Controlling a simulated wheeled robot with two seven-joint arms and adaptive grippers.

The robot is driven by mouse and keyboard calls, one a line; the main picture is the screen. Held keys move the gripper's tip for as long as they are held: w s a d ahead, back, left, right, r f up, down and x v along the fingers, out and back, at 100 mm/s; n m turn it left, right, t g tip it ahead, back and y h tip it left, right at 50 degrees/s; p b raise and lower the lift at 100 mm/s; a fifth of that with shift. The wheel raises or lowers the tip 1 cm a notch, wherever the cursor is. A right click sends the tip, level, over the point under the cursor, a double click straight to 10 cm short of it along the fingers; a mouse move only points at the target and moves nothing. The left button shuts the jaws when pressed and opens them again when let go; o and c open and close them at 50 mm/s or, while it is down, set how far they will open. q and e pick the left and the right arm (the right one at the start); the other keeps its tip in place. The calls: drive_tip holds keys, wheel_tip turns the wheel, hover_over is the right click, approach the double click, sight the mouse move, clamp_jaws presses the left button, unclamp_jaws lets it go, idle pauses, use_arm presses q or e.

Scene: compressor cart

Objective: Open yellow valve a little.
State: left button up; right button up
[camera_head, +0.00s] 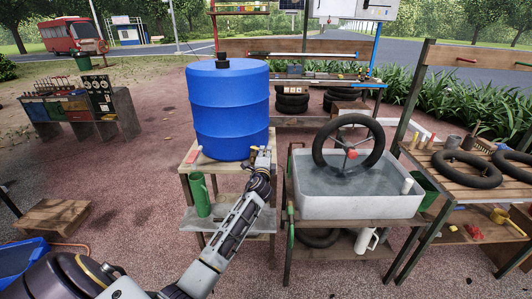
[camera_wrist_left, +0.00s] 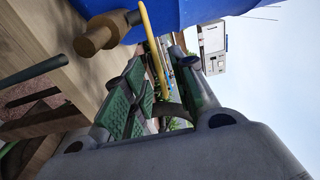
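A large blue barrel (camera_head: 228,110) stands on a wooden stand (camera_head: 187,160). My left gripper (camera_head: 262,158) is at the barrel's lower right side, by the stand's edge. In the left wrist view, a tan valve body (camera_wrist_left: 98,38) sticks out by the blue barrel (camera_wrist_left: 200,10). A thin curved yellow valve handle (camera_wrist_left: 154,48) rises beside it. My left gripper's green-padded fingers (camera_wrist_left: 165,90) are spread apart, and the handle runs into the gap between them. I cannot tell whether they touch it. My right gripper is not in view.
A green bottle (camera_head: 200,194) stands on the stand's lower shelf. To the right is a grey water tub (camera_head: 350,205) with a tire (camera_head: 325,150) in it. A wooden rack (camera_head: 460,185) with tires is further right. Open gravel lies left of the stand.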

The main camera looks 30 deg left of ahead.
use_arm(q)
drive_tip(key=shift+x, duration=1.3)
clamp_jaws()
